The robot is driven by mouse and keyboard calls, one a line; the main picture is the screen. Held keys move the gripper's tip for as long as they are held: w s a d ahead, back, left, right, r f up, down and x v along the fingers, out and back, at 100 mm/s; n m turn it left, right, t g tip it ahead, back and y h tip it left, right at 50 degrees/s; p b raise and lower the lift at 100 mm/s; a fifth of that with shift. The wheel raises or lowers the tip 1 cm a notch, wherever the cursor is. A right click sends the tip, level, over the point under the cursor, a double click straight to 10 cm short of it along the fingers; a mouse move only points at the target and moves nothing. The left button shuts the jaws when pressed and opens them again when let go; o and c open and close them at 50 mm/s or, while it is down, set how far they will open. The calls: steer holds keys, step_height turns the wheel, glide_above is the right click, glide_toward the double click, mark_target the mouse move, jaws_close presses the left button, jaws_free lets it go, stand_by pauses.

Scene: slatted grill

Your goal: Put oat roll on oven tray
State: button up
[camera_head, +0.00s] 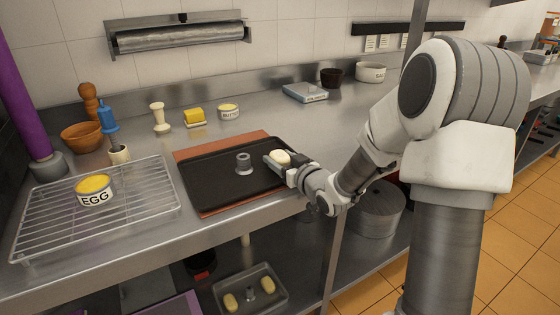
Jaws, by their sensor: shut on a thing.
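The black oven tray (213,187) lies on a reddish-brown board (190,154) on the steel counter. A small grey cylindrical piece (244,163) stands in its middle. My gripper (277,163) is over the tray's right side, shut on a small pale roll (281,157), which I take to be the oat roll. The gripper partly hides the roll. I cannot tell whether the roll touches the tray surface.
A wire rack (140,213) with an egg bowl (94,191) is left of the tray. A butter bowl (229,111), yellow block (194,116) and wooden bowl (82,137) stand behind. A shelf tray (276,299) below holds yellowish pieces. The tray's left half is bare.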

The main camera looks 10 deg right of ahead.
steer(key=shift+f+b, duration=0.15)
steer(key=shift+b, duration=0.15)
steer(key=o, duration=1.4)
steer(key=shift+c, duration=0.2)
steer(key=shift+r, duration=0.2)
steer(key=shift+s+r+p, duration=0.1)
steer(key=shift+p, duration=0.3)
steer(key=p+v, duration=0.1)
steer(key=v, duration=1)
steer(key=shift+s+d, duration=0.15)
steer(key=shift+s, duration=0.25)
